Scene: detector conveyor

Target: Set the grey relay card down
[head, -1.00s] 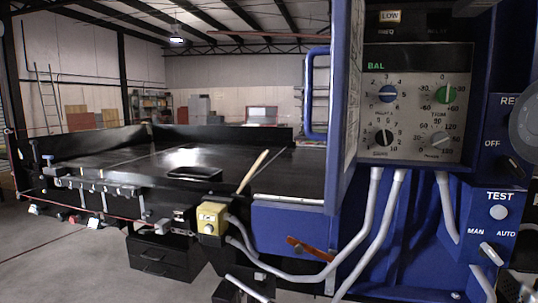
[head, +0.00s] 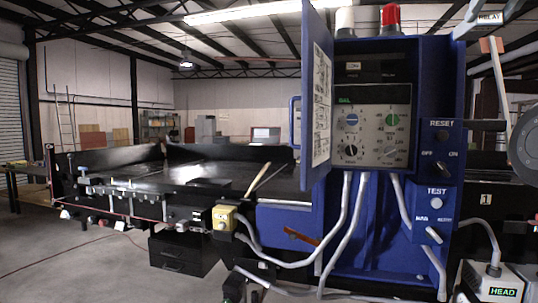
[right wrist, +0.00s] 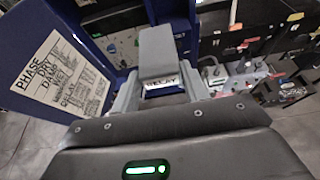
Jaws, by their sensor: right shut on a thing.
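The grey relay card (right wrist: 157,48) shows in the right wrist view as a plain grey block, upper middle. My right gripper (right wrist: 160,78) is shut on it, one light grey finger on each side. A white RELAY label (right wrist: 163,84) shows just below the card, above a blue patch; I cannot tell what it is fixed to. In the head view a RELAY label (head: 490,17) shows at the top right, beside the blue cabinet (head: 375,215). Contact under the card is hidden. My left gripper is not in view.
The cabinet door (head: 318,80) stands open at the left of the knob panel (head: 372,122). Grey cables hang below it. A black conveyor table (head: 120,165) fills the left. A HEAD box (head: 490,285) is at the lower right. Floor at the lower left is clear.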

